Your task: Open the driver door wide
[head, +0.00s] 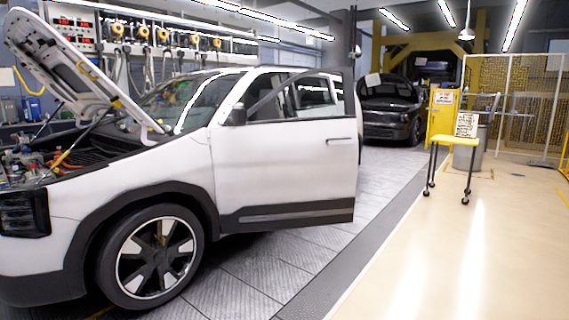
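The white car stands at the left, seen from its front corner, with its front wheel (158,257) in the foreground. Its driver door (285,165) stands open at an angle, with its rear edge swung out from the body and the dark window frame rising at the right. The door handle (338,141) is near that rear edge. The door hides most of the car's side behind it, and I cannot tell the exact opening angle. Neither of my grippers is in view.
The raised hood (75,65) leaves the engine bay (75,155) open. A yellow-topped stool (453,140) stands at the right, near a grey bin (470,150). A black car (392,108) is parked behind. The floor right of the door (405,240) is clear.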

